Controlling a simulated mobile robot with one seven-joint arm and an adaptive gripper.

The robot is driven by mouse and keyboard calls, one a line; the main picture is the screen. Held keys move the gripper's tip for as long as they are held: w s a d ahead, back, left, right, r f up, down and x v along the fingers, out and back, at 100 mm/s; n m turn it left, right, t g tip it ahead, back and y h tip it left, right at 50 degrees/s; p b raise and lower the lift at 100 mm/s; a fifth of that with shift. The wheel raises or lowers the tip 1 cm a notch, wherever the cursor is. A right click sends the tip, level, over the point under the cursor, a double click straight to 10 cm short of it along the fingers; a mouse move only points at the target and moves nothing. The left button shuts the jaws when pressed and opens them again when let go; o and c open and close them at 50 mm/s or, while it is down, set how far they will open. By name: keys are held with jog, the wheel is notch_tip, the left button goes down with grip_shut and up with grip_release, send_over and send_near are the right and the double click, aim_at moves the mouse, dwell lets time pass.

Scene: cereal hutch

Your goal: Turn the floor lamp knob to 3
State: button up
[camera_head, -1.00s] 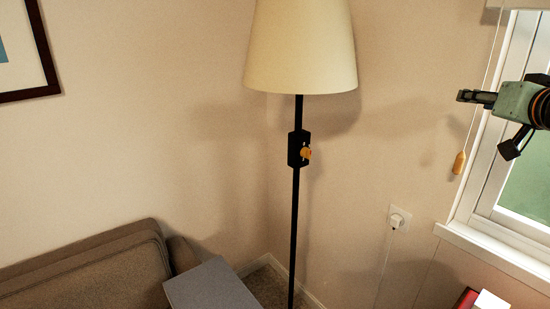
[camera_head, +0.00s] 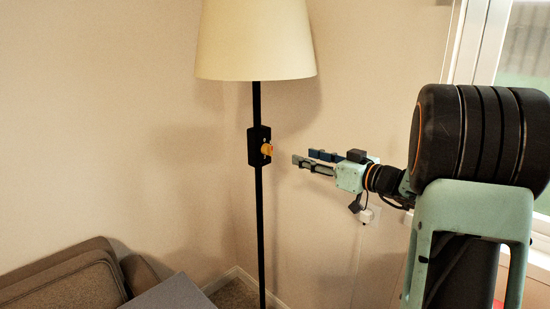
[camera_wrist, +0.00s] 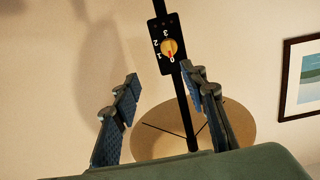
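The floor lamp has a cream shade (camera_head: 256,40) and a thin black pole (camera_head: 259,215). A black control box (camera_head: 253,148) on the pole carries an orange-yellow knob (camera_head: 266,149). In the wrist view the knob (camera_wrist: 169,46) has the marks 0, 1, 2 and 3 around it, and its red pointer is at 0. My gripper (camera_head: 305,157) is open and empty, to the right of the knob and apart from it. In the wrist view its two dark padded fingers (camera_wrist: 161,77) stand spread, with the box beyond their tips.
A brown sofa (camera_head: 65,280) and a grey surface (camera_head: 175,293) are at the lower left. A window (camera_head: 485,45) is at the right. A framed picture (camera_wrist: 301,78) hangs on the wall in the wrist view. The space between my gripper and the knob is clear.

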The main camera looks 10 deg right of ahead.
aim_at(272, 150)
jog(key=shift+n+y, duration=0.3)
jog(key=shift+y, duration=0.3)
jog(key=x, duration=0.4)
jog(key=p+x, duration=0.1)
jog(key=x, duration=0.3)
jog(key=f+p+x, duration=0.1)
jog(key=x, duration=0.3)
jog(key=shift+s+a, duration=0.35)
jog(key=shift+a, duration=0.05)
jog(key=shift+c, duration=0.3)
grip_shut()
